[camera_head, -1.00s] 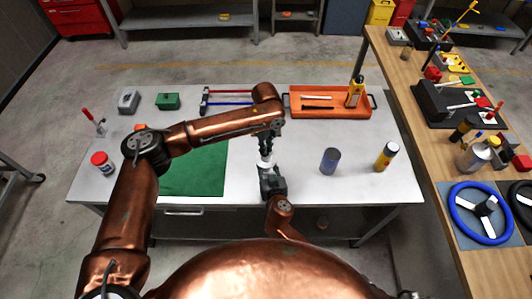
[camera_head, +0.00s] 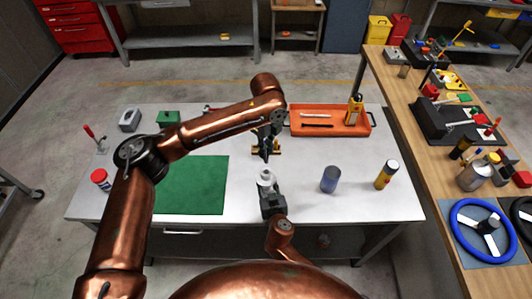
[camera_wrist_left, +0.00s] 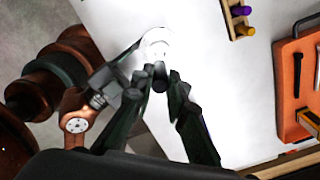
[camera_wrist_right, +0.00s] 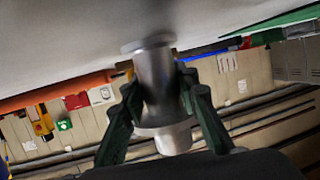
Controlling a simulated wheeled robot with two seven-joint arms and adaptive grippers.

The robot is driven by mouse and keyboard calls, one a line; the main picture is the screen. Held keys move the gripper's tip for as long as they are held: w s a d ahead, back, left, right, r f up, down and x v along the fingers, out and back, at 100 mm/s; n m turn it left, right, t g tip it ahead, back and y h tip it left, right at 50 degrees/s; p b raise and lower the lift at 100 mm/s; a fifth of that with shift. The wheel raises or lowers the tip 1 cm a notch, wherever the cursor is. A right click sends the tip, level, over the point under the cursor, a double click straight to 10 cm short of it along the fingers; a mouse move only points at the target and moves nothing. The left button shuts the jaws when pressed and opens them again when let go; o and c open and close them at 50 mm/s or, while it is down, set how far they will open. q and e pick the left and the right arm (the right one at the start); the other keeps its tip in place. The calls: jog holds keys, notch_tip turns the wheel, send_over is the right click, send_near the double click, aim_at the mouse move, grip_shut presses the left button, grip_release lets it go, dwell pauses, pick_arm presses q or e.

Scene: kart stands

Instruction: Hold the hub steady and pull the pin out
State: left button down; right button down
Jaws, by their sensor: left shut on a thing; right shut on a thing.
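The hub (camera_head: 266,178) is pale metal and upright above the front of the white table. My right gripper (camera_head: 270,197) is shut on it from the front; the right wrist view shows the fingers on either side of the flanged metal hub (camera_wrist_right: 155,80). My left gripper (camera_head: 265,156) is over the hub with its fingers pointing down. In the left wrist view the fingertips close around a short dark pin (camera_wrist_left: 160,77), beside the bright hub (camera_wrist_left: 156,44). A small gap shows above the hub in the head view. The pin's lower end is hard to make out.
Behind the left gripper is a wooden holder (camera_wrist_left: 238,22) with purple and yellow pieces. An orange tray (camera_head: 345,129) is at the back right. A green mat (camera_head: 192,187) lies left.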

jog(key=c, duration=1.4)
grip_release()
jog(key=v, duration=1.2)
jog(key=shift+r, duration=0.1)
